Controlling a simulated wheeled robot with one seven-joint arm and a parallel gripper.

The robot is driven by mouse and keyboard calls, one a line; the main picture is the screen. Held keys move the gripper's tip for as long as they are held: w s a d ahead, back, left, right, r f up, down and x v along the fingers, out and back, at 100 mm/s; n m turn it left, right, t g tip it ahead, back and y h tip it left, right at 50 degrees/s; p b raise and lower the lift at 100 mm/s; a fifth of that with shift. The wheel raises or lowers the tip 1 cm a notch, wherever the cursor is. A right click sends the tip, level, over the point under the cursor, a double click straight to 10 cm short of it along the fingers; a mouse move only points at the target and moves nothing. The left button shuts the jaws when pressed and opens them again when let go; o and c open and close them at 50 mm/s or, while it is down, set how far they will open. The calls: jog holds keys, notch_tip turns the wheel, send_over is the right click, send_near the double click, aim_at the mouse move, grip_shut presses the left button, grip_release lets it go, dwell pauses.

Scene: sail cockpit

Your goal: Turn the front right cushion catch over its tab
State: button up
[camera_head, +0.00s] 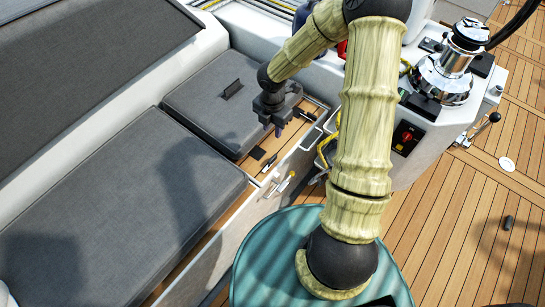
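My gripper (272,127) hangs over the front edge of the far grey cushion (208,92), pointing down. Its two dark fingertips look apart, with nothing seen between them. On the wooden strip in front of that cushion lie a flat dark piece (258,153) and a small dark lever-like piece (269,162) beside it, below and left of my gripper. Another dark piece (307,113) lies at the strip's right end. These may be cushion catches and tabs; they are too small to tell which is which or how they are turned.
A long grey cushion (115,215) lies at the left. A pale handle-like fitting (286,182) sticks out from the white bench front. A yellow line (327,150) hangs right of the bench. A chrome winch (447,72) and a red switch (407,137) are at the right. Teak deck (450,225) is mostly clear.

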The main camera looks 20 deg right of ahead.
aim_at(273, 158)
notch_tip(273, 158, down, 17)
jog(key=b, duration=0.4)
jog(key=shift+s+f+b, duration=0.1)
jog(key=shift+f+b, duration=0.1)
jog(key=shift+b, duration=0.15)
grip_shut()
